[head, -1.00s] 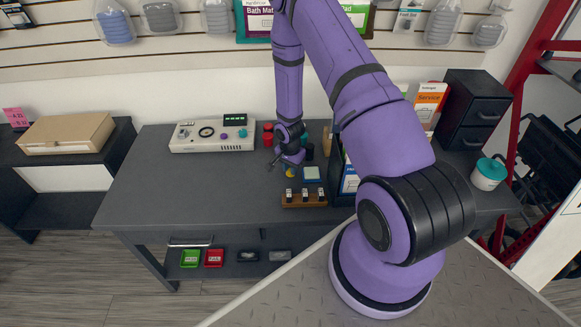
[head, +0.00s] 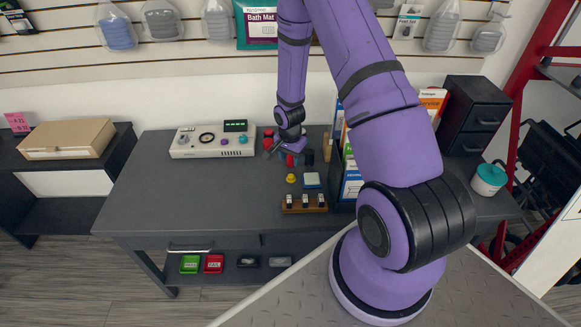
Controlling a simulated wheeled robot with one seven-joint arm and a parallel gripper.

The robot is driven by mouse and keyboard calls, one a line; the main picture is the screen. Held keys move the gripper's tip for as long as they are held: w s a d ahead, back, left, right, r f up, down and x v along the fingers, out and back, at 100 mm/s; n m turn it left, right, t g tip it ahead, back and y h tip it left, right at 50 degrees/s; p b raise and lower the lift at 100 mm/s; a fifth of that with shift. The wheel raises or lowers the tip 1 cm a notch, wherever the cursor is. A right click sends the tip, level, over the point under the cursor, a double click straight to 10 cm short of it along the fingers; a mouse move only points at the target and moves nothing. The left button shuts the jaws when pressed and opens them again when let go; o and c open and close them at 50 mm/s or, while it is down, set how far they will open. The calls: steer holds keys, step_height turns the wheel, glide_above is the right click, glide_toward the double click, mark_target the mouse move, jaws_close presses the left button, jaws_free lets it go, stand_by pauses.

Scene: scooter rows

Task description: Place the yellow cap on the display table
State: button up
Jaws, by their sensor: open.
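The small yellow cap (head: 291,178) rests on the dark grey table (head: 205,205), just behind a brown wooden rack. My gripper (head: 281,157) is open behind and a little above the cap, apart from it. Its fingers point down to the left, close to small red and black items. My purple arm reaches over the table from the right. Which table is the display table I cannot tell for certain.
Near the cap are a pale blue block (head: 312,180), the wooden rack (head: 304,204) and red cylinders (head: 268,138). A grey console (head: 212,141) stands at the back. A black file holder with boxes (head: 350,182) stands to the right. The table's left front is clear.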

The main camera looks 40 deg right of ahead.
steer(key=s+a+r+n+t, duration=0.1)
steer(key=s+a+r+n, duration=0.15)
steer(key=r, duration=1.35)
steer(key=s+a+r+n+t, duration=0.1)
steer(key=s+a+r+n, duration=0.2)
steer(key=r, duration=1.3)
steer(key=s+a+r+n+t, duration=0.1)
steer(key=s+a+r+n, duration=0.3)
steer(key=s+r, duration=0.4)
steer(key=s+a+r+n+t, duration=0.2)
steer(key=s+a+r+n, duration=0.2)
steer(key=s+r, duration=0.3)
steer(key=s, duration=0.5)
steer(key=shift+s+r, duration=0.4)
